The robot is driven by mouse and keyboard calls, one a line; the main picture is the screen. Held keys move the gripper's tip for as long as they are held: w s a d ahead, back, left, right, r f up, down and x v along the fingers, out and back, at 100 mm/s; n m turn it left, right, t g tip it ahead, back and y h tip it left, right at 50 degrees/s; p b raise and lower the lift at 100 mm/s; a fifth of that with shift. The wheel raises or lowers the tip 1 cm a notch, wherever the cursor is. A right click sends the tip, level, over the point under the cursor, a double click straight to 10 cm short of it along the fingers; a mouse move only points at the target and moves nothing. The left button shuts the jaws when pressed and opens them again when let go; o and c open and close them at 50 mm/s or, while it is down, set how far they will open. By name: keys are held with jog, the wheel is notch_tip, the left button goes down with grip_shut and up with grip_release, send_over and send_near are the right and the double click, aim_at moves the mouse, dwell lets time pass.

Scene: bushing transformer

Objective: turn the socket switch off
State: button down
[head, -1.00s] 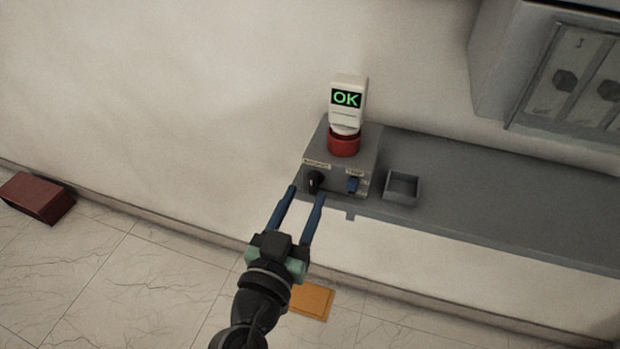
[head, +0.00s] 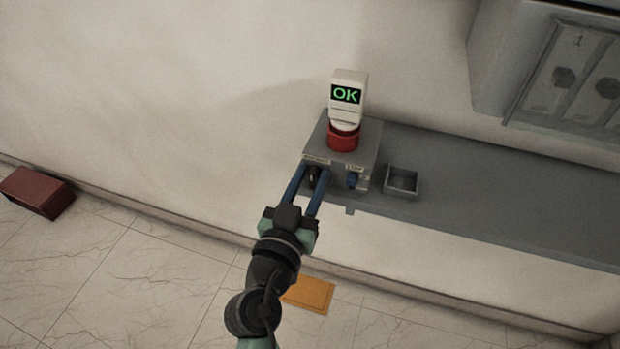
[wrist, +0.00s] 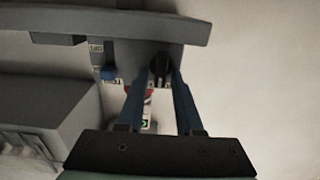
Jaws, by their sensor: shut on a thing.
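The socket switch, a black knob (head: 313,174), is on the front of a grey box (head: 368,158), at its left under a label. In the wrist view the knob (wrist: 160,68) sits between my fingertips. My gripper (head: 311,170) has its two blue fingers on either side of the knob and is shut on it. A blue switch (head: 352,180) is on the same front, to the right, apart from my fingers; it also shows in the wrist view (wrist: 108,73). A white device with a green "OK" screen (head: 346,95) stands upright in a red socket (head: 343,137) on the box.
The grey shelf (head: 470,195) runs right along the wall, with a small open tray (head: 402,181) beside the box. A grey cabinet (head: 515,75) hangs at upper right. A dark red box (head: 37,192) and an orange plate (head: 308,293) lie on the floor.

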jog(key=shift+n, duration=0.3)
jog(key=n, duration=0.3)
jog(key=shift+a+f+n+b, duration=0.1)
jog(key=shift+a+n+b, duration=0.1)
jog(key=shift+n+b, duration=0.1)
jog(key=n, duration=0.4)
jog(key=shift+w+a+f, duration=0.1)
jog(key=shift+a, duration=0.05)
jog(key=n+p, duration=0.1)
jog(key=n, duration=0.4)
jog(key=shift+a+f, duration=0.1)
jog(key=shift+f, duration=0.05)
jog(key=shift+f+n+p, duration=0.15)
jog(key=shift+n+p, duration=0.25)
jog(key=shift+n, duration=0.7)
jog(key=shift+f+n+p, duration=0.1)
jog(key=shift+n+p, duration=0.3)
jog(key=shift+n, duration=0.7)
jog(key=c, duration=0.8)
grip_release()
jog(key=shift+c, duration=0.2)
jog(key=shift+a, duration=0.1)
